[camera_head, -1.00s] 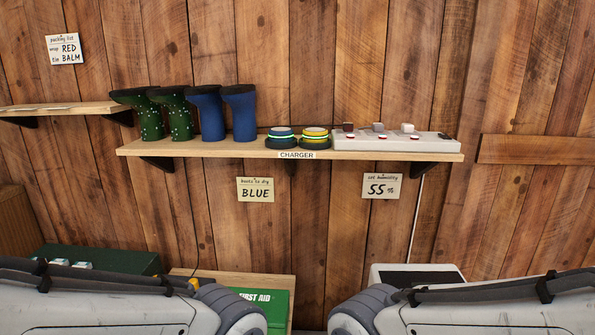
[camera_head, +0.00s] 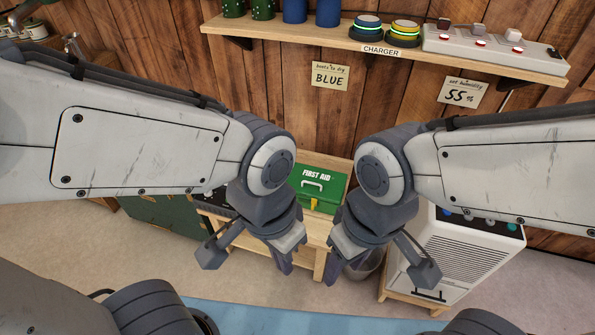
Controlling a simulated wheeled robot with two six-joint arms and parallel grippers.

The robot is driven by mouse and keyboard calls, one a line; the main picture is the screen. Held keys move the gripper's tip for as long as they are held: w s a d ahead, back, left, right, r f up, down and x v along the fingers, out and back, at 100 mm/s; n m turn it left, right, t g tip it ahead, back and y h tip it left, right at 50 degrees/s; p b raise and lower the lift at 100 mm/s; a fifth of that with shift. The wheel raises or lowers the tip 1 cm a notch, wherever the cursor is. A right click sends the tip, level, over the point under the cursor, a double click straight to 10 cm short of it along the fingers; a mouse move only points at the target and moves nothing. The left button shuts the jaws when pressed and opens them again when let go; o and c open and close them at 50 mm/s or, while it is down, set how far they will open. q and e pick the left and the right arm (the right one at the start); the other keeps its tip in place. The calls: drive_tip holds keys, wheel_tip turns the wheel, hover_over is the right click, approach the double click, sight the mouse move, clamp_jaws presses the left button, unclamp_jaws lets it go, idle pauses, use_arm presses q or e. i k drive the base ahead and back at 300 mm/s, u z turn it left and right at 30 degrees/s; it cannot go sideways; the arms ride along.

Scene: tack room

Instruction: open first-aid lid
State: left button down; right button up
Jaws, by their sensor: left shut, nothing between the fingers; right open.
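The green first-aid box (camera_head: 318,187) sits on a low wooden table (camera_head: 318,232). Its lid is shut, with white FIRST AID lettering, a white handle and a yellow latch (camera_head: 313,204) on the front. My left gripper (camera_head: 284,268) hangs in front of and to the left of the box, shut and empty. My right gripper (camera_head: 332,275) hangs in front of and to the right of it, open and empty. Both are apart from the box. My arms hide parts of the table.
A wall shelf (camera_head: 300,47) above holds boots, round charger pucks and a white switch strip (camera_head: 492,48). A white appliance (camera_head: 465,250) stands at right, with a bin (camera_head: 368,262) beside it. A dark green chest (camera_head: 165,214) is at left.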

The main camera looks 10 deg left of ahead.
sight(325, 184)
drive_tip(key=u, duration=0.75)
drive_tip(key=i, duration=1.25)
drive_tip(key=z, duration=0.6)
